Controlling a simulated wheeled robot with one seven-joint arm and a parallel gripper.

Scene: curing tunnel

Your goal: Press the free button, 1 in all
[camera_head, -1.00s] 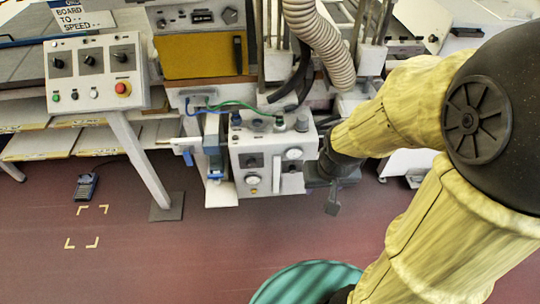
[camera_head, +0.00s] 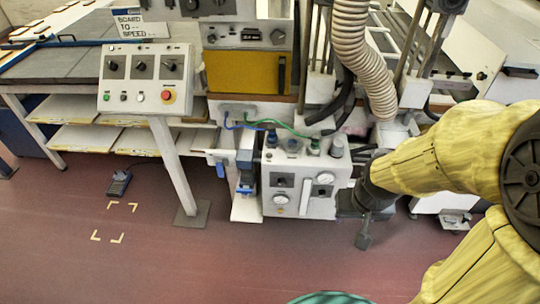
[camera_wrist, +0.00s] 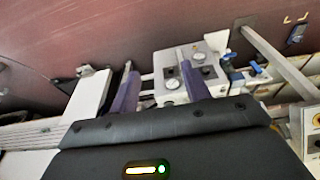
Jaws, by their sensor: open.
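A white control panel (camera_head: 147,78) on a slanted post carries three dark knobs, a green button (camera_head: 108,97), a black button (camera_head: 123,97), a white button (camera_head: 140,97) and a red mushroom button (camera_head: 168,96) on a yellow base. I cannot tell which button is the free one. In the wrist view the panel's edge (camera_wrist: 311,128) shows at the right. My gripper (camera_head: 362,228) hangs open beside the right side of a white gauge box (camera_head: 305,208), well right of the panel. In the wrist view my gripper's purple fingers (camera_wrist: 156,62) are apart, with the gauge box (camera_wrist: 190,72) beyond.
A yellow-fronted unit (camera_head: 238,72) stands above the gauge box. A ribbed hose (camera_head: 362,55) hangs right of it. Low shelves (camera_head: 90,138) lie left of the panel post (camera_head: 172,160). The front floor is mostly clear.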

